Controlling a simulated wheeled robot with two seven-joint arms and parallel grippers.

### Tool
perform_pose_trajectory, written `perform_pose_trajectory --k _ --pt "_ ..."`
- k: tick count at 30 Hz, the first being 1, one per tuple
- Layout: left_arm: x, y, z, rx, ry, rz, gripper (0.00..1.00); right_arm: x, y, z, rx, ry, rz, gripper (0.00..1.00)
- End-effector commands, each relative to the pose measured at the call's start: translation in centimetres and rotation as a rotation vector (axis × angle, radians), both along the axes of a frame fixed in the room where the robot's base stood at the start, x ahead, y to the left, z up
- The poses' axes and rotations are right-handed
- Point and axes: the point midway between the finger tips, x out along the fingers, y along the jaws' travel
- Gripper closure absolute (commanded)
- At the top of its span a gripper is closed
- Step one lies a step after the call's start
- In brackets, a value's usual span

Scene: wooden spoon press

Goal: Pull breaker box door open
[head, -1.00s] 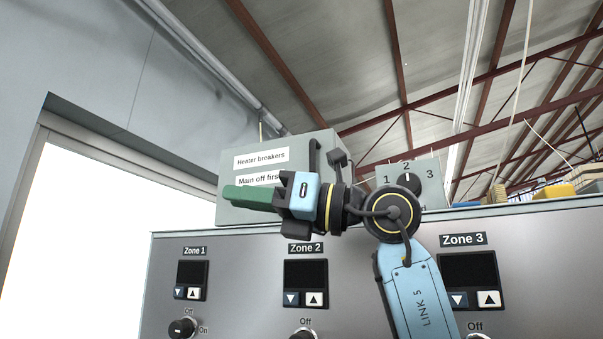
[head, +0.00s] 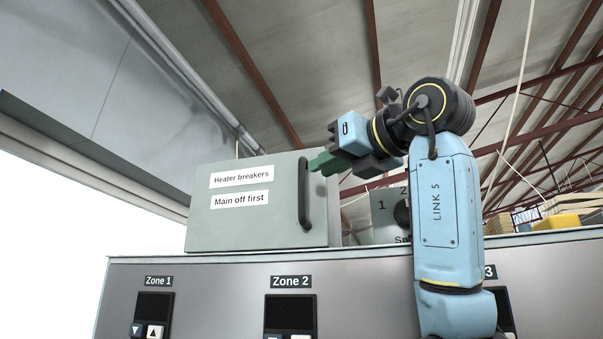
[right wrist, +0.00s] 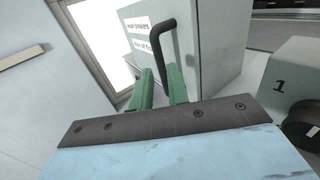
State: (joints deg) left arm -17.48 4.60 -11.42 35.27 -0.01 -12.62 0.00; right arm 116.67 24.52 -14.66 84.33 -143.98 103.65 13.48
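The grey breaker box (head: 245,228) stands on top of the control panel, its labelled front door closed. The door's black vertical bar handle (head: 304,195) is near its right edge; it also shows in the right wrist view (right wrist: 167,27), beyond the fingers. My right gripper (head: 319,162) is at the right of the handle's upper part, its green fingers pointing left. Whether a finger touches the handle I cannot tell. My left gripper is not in view.
A smaller grey box with a dial (head: 382,215) stands right of the breaker box, partly behind my right arm. The control panel (head: 225,285) with zone displays runs below. Yellow and wooden items (head: 555,221) lie at the far right. Space above the breaker box is clear.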

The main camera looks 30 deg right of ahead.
Motion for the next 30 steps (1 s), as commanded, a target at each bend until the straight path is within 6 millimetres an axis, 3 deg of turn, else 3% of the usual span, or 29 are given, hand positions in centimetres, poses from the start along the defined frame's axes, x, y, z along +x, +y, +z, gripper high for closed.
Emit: perform_pose_trajectory --k 6,12,23,27,30 --pt "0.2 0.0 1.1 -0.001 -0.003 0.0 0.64 4.3 0.6 0.1 0.001 0.003 0.002 0.83" --pt "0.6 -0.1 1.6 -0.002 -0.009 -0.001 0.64 6.3 0.8 0.1 0.0 0.001 0.002 0.83" --pt "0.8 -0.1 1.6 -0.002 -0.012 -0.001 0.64 6.8 0.8 0.0 -0.001 -0.001 0.001 0.83" --pt "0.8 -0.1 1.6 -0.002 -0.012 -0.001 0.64 6.7 0.8 0.0 -0.001 -0.001 0.001 1.0" --pt "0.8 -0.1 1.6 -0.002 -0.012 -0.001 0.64 6.7 0.9 0.0 -0.001 -0.001 0.001 1.0"
